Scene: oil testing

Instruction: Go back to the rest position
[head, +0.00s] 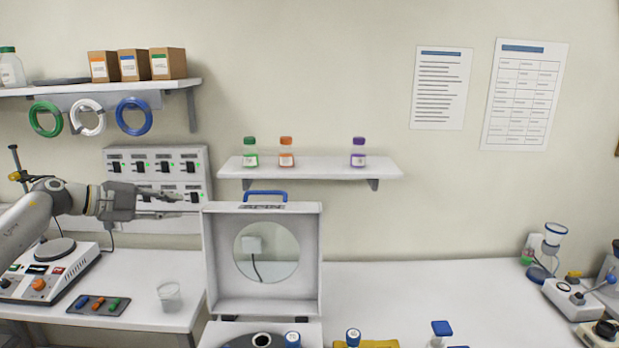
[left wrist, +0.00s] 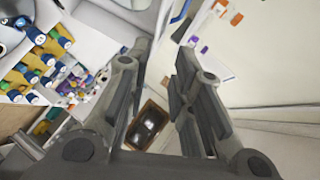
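My left gripper (head: 178,205) reaches in from the left in the head view, in front of the wall switch panel (head: 155,165) and left of the open white device lid (head: 212,262). It is raised above the left table and points right. In the left wrist view its two fingers (left wrist: 162,62) stand apart with nothing between them touching both, so it is open and empty. My right gripper is not in view.
A clear beaker (head: 170,296) and a dark tray (head: 75,307) with coloured pieces stand on the left table, by a hotplate device (head: 45,272). A wall shelf (head: 310,168) holds three small bottles. The white bench (head: 440,295) has free room at centre right.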

